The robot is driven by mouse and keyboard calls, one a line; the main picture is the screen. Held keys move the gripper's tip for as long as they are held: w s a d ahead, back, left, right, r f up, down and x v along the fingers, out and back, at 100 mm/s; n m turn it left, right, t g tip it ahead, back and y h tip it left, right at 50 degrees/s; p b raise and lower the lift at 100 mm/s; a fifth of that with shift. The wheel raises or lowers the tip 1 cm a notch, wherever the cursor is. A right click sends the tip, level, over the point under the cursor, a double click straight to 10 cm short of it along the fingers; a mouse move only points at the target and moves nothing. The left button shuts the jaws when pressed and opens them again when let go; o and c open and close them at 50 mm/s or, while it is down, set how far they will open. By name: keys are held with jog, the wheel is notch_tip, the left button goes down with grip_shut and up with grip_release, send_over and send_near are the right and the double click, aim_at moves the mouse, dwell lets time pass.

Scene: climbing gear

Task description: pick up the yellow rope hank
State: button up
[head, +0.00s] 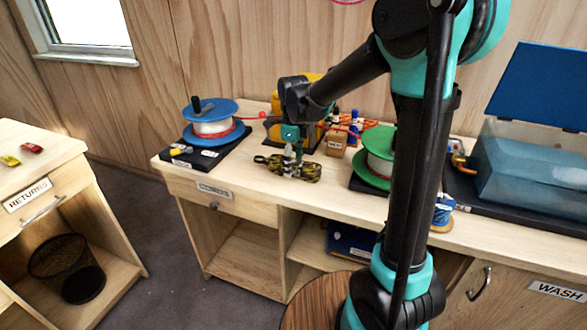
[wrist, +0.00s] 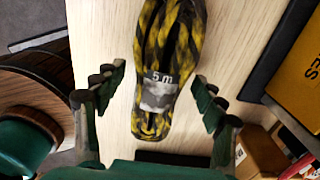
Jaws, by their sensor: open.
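The yellow rope hank (head: 298,170), yellow and black with a grey "5 m" band, lies on the wooden bench top. In the wrist view the hank (wrist: 152,128) runs from the top edge down to the middle, with its far end cut off by the frame. My gripper (head: 292,158) is over the hank, pointing down. In the wrist view my gripper (wrist: 160,85) is open, with one green finger on each side of the hank and a gap on both sides. I cannot tell how far the fingertips are above the bench.
A blue rope reel (head: 214,107) on a black base stands left of the hank, and a green reel (head: 366,168) stands to the right. A yellow container (head: 309,95) and a small cardboard box (head: 337,143) stand behind. The bench front edge is close.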

jog(key=c, duration=1.5)
